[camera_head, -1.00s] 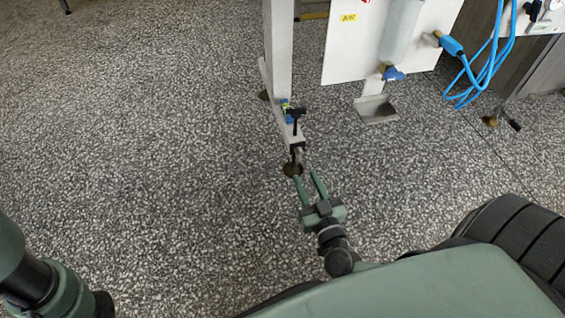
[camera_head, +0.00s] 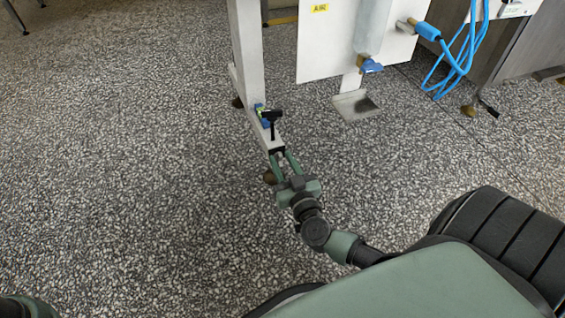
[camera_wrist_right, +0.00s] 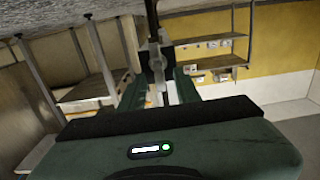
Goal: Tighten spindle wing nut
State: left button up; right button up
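My right gripper (camera_head: 282,158) is at the near end of the white foot beam (camera_head: 262,131). Its two green fingers are apart, one on each side of the beam's end fitting. In the right wrist view, the fingers (camera_wrist_right: 160,92) stand apart with a grey metal part (camera_wrist_right: 157,62), which looks like the spindle wing nut, between them. Contact cannot be told. A dark rod (camera_wrist_right: 151,14) runs up from this part. In the head view the wing nut is hidden or too small to tell. A black T-shaped handle (camera_head: 271,117) stands on the beam.
A brown round foot (camera_head: 269,177) sits beside the gripper on the speckled floor. A white panel (camera_head: 325,50) with a blue-handled valve (camera_head: 370,66) stands behind. Blue hoses (camera_head: 455,68) hang at the right.

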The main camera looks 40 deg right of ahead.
grip_shut()
jog(key=m+p, duration=0.2)
jog(key=p, duration=0.1)
jog(key=shift+s+d+r, duration=0.1)
jog(key=shift+s+d+f+m+p, duration=0.15)
jog(key=shift+f+m+p, duration=0.2)
jog(key=shift+m, duration=2.25)
jog(key=shift+w+d+f+m+p, duration=0.1)
jog(key=shift+d+f+m+p, duration=0.2)
jog(key=shift+m, duration=2.3)
jog(key=shift+s+d+f+m+p, duration=0.1)
jog(key=shift+f+m+p, duration=0.3)
jog(key=shift+m, duration=2.2)
jog(key=shift+a, duration=0.1)
